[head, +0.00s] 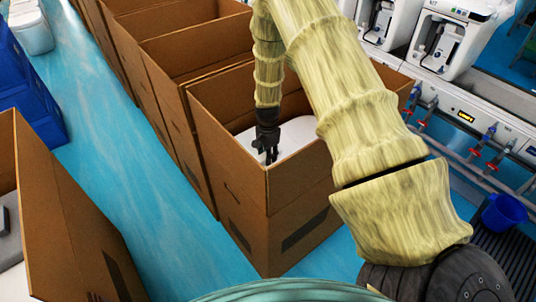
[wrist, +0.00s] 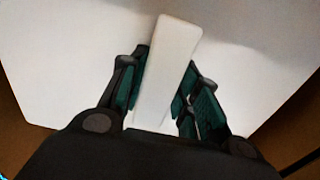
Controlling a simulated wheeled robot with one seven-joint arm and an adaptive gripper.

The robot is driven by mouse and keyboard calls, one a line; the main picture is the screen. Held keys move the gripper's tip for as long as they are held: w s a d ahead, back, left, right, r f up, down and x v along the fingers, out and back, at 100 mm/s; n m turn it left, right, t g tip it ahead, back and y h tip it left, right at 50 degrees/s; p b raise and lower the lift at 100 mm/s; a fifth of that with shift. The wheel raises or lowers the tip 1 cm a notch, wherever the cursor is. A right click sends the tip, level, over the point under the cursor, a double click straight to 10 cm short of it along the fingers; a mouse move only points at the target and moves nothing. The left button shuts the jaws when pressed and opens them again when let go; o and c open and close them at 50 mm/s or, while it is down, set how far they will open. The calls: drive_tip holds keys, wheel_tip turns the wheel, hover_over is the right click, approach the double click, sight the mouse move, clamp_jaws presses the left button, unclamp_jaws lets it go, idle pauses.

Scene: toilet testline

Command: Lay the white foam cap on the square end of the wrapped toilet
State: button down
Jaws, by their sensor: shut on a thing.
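My gripper (head: 268,150) points down inside an open cardboard box (head: 245,180) in the head view. In the wrist view my gripper (wrist: 160,95) is shut on a narrow upright white piece (wrist: 167,70), which I take to be part of the white foam cap. A broad, flat white surface (wrist: 75,60) spreads below and around the fingers, with cut corners near the brown box walls. It also shows as a white top in the box (head: 300,135) in the head view. I cannot tell whether this surface is the cap or the wrapped toilet, or where they touch.
Box walls stand close around my gripper. More open boxes (head: 165,45) line up behind. Another box (head: 70,235) at left holds a grey and white thing (head: 8,222). Blue crates (head: 30,110) stand at left. Test equipment (head: 450,40) and a blue bucket (head: 503,212) are at right.

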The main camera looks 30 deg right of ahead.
drive_tip(key=shift+f, duration=0.1)
drive_tip(key=c, duration=1)
unclamp_jaws()
drive_tip(key=shift+o, duration=0.2)
wheel_tip(320, 180, up, 12)
